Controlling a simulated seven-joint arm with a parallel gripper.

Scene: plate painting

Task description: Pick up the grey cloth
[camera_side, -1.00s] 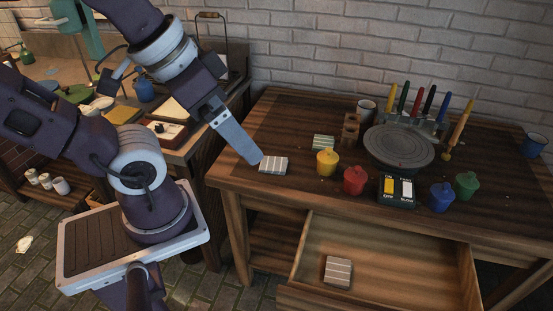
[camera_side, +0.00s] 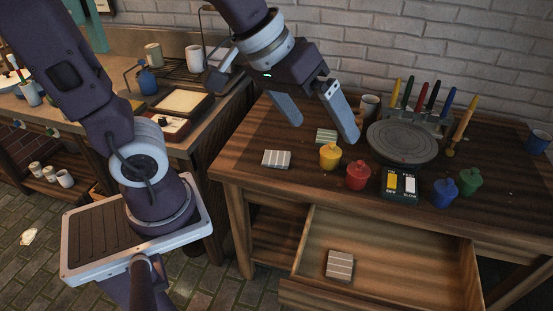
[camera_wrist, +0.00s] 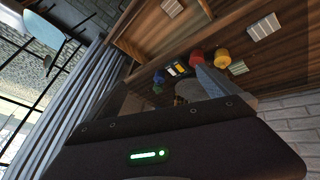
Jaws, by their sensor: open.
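Several small striped folded cloths are in view. A pale grey striped one (camera_side: 276,159) lies at the table's left front; it also shows in the wrist view (camera_wrist: 264,26). A greenish-grey striped one (camera_side: 326,136) lies behind the yellow pot, and in the wrist view (camera_wrist: 238,68) it is beside that pot. A grey-brown striped one (camera_side: 340,265) lies in the open drawer; it also shows at the top of the wrist view (camera_wrist: 171,8). My gripper (camera_side: 326,130) is open and empty, its fingers apart above the table around the greenish cloth's place in the picture. Height above it is unclear.
Lidded pots in yellow (camera_side: 330,155), red (camera_side: 358,175), blue (camera_side: 444,192) and green (camera_side: 469,181) stand on the table. A round grey turntable (camera_side: 402,142), a switch box (camera_side: 400,185) and a brush rack stand to the right. The drawer (camera_side: 400,255) is open.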

